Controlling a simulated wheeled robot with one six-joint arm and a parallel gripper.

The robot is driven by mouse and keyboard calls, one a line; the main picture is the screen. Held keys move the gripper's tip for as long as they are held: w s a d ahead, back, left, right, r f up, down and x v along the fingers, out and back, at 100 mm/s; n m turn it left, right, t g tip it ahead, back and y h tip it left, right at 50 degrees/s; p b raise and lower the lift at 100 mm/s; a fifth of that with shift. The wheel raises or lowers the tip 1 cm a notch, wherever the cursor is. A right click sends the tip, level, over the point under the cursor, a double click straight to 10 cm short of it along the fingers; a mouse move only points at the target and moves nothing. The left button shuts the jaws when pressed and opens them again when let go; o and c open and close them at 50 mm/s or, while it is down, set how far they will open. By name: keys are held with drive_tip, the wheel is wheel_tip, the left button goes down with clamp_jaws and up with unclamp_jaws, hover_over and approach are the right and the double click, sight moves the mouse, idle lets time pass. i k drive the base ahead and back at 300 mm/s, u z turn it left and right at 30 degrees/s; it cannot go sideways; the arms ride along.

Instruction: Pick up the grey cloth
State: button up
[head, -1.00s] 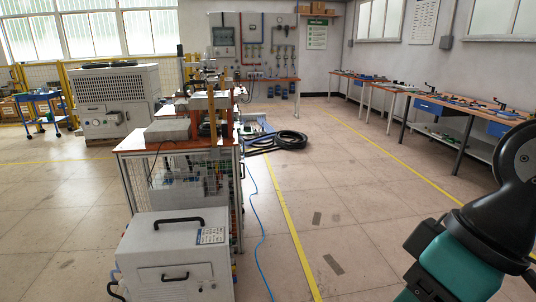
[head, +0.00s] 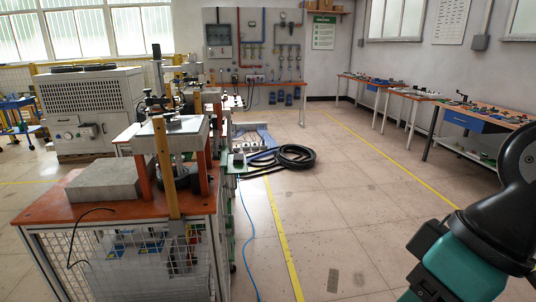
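I cannot make out a grey cloth in the head view. Small items on the right-hand workbenches (head: 487,112) are too small to tell apart. My gripper is out of view; only black and teal links of my arm show at the right edge.
An orange-topped cart (head: 68,206) with mesh sides stands close at left, bearing a grey block (head: 115,178) and a press-like stand (head: 172,125). A coiled black hose (head: 285,158) lies on the floor beyond it. The floor (head: 340,190) between cart and benches is mostly clear.

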sight(238, 159)
drive_tip(key=i, duration=3.75)
drive_tip(key=u, duration=1.45)
